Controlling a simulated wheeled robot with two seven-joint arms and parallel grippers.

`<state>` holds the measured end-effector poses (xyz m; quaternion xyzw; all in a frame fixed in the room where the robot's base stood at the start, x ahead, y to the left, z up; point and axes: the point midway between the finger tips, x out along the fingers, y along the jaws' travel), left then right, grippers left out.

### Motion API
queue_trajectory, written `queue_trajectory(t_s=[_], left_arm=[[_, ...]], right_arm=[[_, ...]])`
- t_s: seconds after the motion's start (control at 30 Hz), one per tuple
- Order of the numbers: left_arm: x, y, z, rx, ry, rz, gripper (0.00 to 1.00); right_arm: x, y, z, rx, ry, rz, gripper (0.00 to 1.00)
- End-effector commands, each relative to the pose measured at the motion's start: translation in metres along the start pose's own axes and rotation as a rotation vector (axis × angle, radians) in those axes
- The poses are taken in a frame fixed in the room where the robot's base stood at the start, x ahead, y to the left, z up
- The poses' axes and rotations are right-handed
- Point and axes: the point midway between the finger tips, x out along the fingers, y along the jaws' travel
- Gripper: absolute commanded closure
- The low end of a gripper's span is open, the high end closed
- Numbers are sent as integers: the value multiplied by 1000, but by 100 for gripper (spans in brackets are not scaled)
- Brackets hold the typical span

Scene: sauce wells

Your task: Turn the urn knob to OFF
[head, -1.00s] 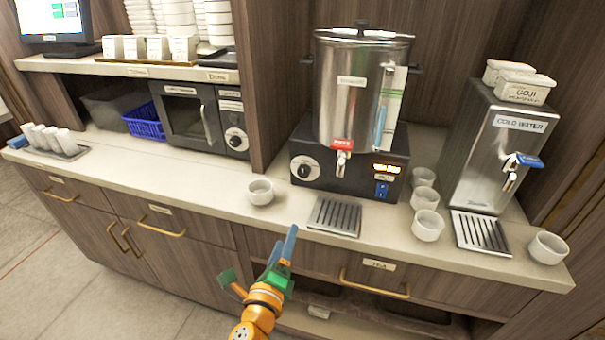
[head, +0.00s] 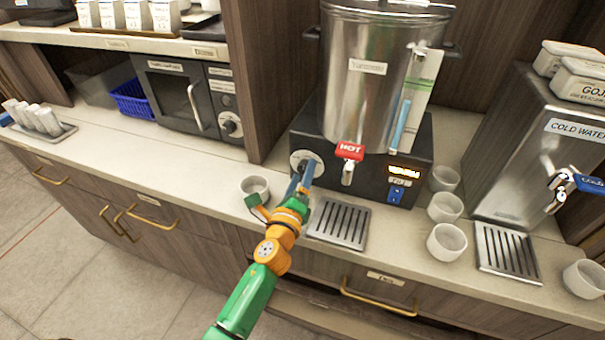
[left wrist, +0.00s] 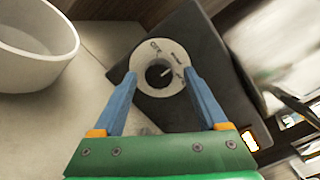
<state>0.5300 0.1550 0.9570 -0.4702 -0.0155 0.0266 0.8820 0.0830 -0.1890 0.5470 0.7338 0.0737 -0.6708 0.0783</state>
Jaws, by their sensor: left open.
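The steel urn (head: 365,85) stands on a black base (head: 335,175) on the counter. Its knob (head: 306,160) is a dark dial on a round white plate at the left of the base front. In the left wrist view the gripper (left wrist: 158,85) straddles the dial; contact cannot be told. My right gripper is not in view.
A white cup (head: 256,187) stands close left of my gripper. A drip tray (head: 340,222) lies below the red HOT tap (head: 349,152). Several cups and a cold water dispenser (head: 530,150) stand to the right. A microwave (head: 188,100) is at left.

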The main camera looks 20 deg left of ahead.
Motion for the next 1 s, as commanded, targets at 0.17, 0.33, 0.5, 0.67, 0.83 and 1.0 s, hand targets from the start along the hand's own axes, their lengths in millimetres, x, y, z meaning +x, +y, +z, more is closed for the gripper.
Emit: queue_trajectory(t_s=[0.17, 0.33, 0.5, 0.67, 0.83, 1.0], left_arm=[[3, 0, 0, 0, 0, 1, 24], [3, 0, 0, 0, 0, 1, 49], [3, 0, 0, 0, 0, 0, 95], [3, 0, 0, -3, 0, 0, 100], [3, -1, 0, -36, 2, 3, 100], [3, -1, 1, -125, 6, 10, 100]], right_arm=[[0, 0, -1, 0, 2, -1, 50], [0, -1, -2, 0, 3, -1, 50], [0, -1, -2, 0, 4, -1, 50], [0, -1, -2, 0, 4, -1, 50], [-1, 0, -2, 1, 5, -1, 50], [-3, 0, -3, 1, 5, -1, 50]])
